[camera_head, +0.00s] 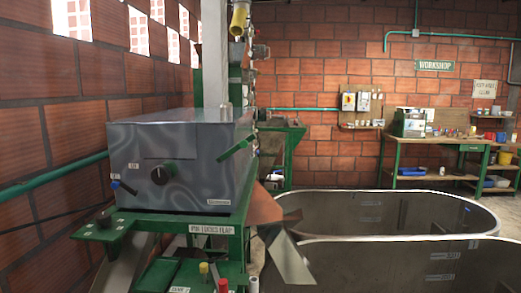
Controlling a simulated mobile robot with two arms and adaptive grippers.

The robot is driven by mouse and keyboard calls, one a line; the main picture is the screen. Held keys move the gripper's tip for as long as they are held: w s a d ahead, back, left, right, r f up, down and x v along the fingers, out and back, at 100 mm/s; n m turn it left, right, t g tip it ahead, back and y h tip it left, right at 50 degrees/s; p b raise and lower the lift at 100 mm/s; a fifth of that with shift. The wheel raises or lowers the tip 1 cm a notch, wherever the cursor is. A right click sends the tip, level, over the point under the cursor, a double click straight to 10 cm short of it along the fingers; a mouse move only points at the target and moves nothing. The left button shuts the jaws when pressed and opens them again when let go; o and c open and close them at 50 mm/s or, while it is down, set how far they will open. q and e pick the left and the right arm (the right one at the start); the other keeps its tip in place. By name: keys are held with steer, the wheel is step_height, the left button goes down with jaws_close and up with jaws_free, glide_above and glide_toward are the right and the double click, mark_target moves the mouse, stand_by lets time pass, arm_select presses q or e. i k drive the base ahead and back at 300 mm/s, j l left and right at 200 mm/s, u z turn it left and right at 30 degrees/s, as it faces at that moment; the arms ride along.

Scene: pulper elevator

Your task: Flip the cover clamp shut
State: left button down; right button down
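A grey metal machine housing (165,170) stands at the left on a green frame. A green lever (236,149), which looks like the cover clamp, sits at the housing's front right edge. It slants up to the right. I cannot tell from this view whether it is latched. A black round knob (163,173) and a small blue-tipped lever (124,187) are on the housing's front face. Neither of my grippers is in view.
A green ledge (211,229) with a label runs below the housing. Sheet-metal chutes (290,258) stick out to its right. Two large grey tanks (400,210) fill the lower right. A green workbench (435,148) stands at the back. A brick wall (70,120) is close on the left.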

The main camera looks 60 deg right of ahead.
mark_target(243, 144)
steer(key=k+l+z, duration=0.15)
steer(key=z, duration=1.45)
